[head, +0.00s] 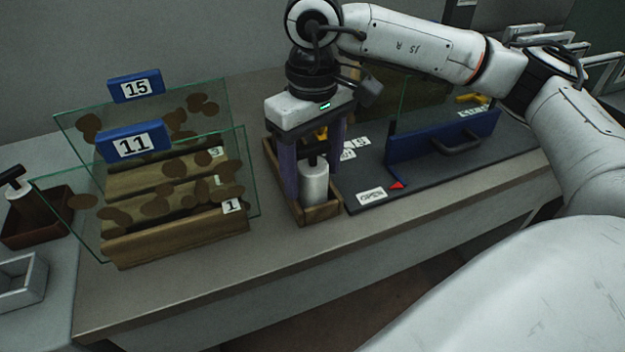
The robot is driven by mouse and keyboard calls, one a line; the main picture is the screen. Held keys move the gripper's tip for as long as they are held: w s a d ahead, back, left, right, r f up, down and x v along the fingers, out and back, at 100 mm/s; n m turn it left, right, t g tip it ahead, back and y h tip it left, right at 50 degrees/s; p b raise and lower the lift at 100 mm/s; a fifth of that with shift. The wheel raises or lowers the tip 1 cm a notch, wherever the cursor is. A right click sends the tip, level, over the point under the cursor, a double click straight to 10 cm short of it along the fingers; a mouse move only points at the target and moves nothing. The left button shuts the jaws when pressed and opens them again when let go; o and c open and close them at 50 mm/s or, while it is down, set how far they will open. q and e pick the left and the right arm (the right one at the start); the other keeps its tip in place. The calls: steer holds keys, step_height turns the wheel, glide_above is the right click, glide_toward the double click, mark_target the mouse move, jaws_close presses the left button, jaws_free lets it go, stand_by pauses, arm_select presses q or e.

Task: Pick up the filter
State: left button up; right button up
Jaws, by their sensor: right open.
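My right gripper (314,188) points down over a small wooden tray (305,217) at the middle of the bench. Its two purple-grey fingers are open, one on each side of a white cylinder (314,184) with a dark top. The cylinder stands upright in the tray. I cannot tell whether either finger touches it. No visible label says filter, so I cannot tell which thing it is. Two clear panels with brown spots stand in a wooden rack at left, with blue tags 15 (136,86) and 11 (133,141). My left gripper is not in view.
The slotted wooden rack (180,243) carries number labels. Right of the tray lies a dark mat (420,190) with a blue bar and handle (440,143). A brown box (38,230) and a grey tray (20,284) stand at far left. The bench's front strip is clear.

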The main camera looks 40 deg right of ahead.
steer(key=shift+f, duration=0.5)
steer(key=c, duration=1)
